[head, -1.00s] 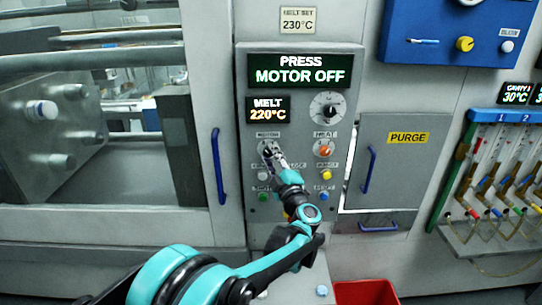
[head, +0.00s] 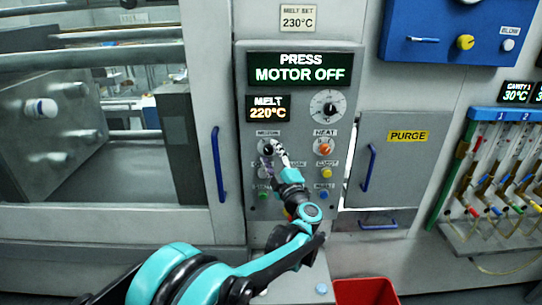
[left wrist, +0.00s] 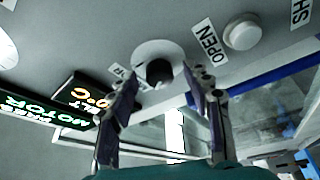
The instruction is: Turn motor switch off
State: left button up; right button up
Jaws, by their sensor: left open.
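The motor switch is a black knob (head: 268,148) on a pale round plate under the MOTOR label, on the grey control panel. The display (head: 300,69) above reads PRESS MOTOR OFF. My left gripper (head: 272,157) is open just in front of the switch, its fingers spread at the knob's lower side. In the left wrist view the knob (left wrist: 159,72) shows between the open fingertips (left wrist: 163,82), with gaps on both sides. Which way the knob points is hard to tell. My right gripper is not in view.
A round dial (head: 327,103) is above. A blue door handle (head: 218,165) is to the left, and a PURGE cover (head: 397,175) to the right. A red bin (head: 365,291) stands below.

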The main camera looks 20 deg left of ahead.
pick_arm(q)
jog(key=v, duration=1.1)
jog(key=shift+s+d, duration=0.25)
jog(key=shift+f, duration=0.1)
notch_tip(320, 180, up, 6)
jog(key=d+m+t+h, duration=0.2)
jog(key=m+t+h, duration=0.2)
jog(key=m+h, duration=0.3)
jog(key=s+d+f+m+g+h+b, duration=0.1)
jog(key=s+d+m+h, duration=0.25)
jog(key=m+h, duration=0.4)
jog(key=s+a+f+m+g+y, duration=0.1)
jog(key=s+a+f+m+g, duration=0.1)
jog(key=s+f, duration=0.6)
jog(key=s+a+f+m+g, duration=0.2)
jog(key=s+a+f+g, duration=0.3)
jog(key=s+f+g, duration=0.1)
jog(key=s+a+f+m+g+y+b, duration=0.1)
jog(key=s+a+f+m+g, duration=0.1)
jog(key=s+f, duration=0.7)
jog(key=shift+s+a+f+g+y, duration=0.35)
jog(key=shift+a+f+g, duration=0.35)
jog(key=shift+g, duration=0.5)
